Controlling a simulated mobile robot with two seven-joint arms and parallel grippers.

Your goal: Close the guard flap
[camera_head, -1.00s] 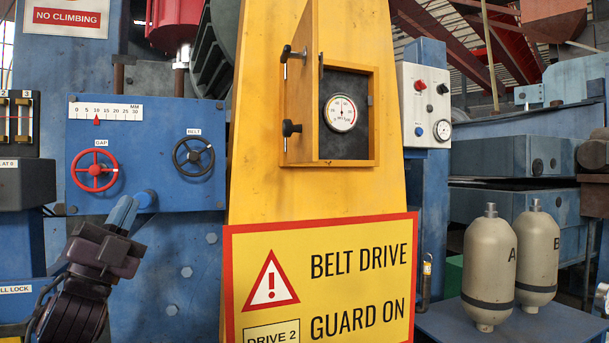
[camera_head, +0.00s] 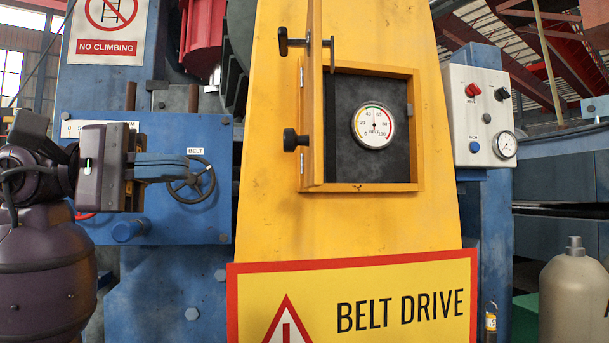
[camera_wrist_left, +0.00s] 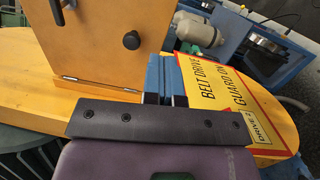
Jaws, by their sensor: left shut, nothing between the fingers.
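The guard flap (camera_head: 314,100) is yellow and stands open, hinged at the left side of a framed window in the yellow guard (camera_head: 265,200). I see it nearly edge-on, with a black knob (camera_head: 294,140) and a black latch handle (camera_head: 292,42) on it. In the left wrist view the flap's broad face (camera_wrist_left: 98,42) shows with its knob and a hinge along its edge. My left gripper (camera_head: 190,168) is shut and empty, pointing right, left of the flap. In the wrist view its blue fingers (camera_wrist_left: 166,75) are beside the flap's edge. My right gripper is not in view.
A belt gauge (camera_head: 373,125) sits inside the dark window opening. A warning sign (camera_head: 400,306) covers the guard below. A belt handwheel (camera_head: 192,182) is behind my left fingers. A control box (camera_head: 480,116) stands right of the guard, and a grey bottle (camera_head: 568,290) lower right.

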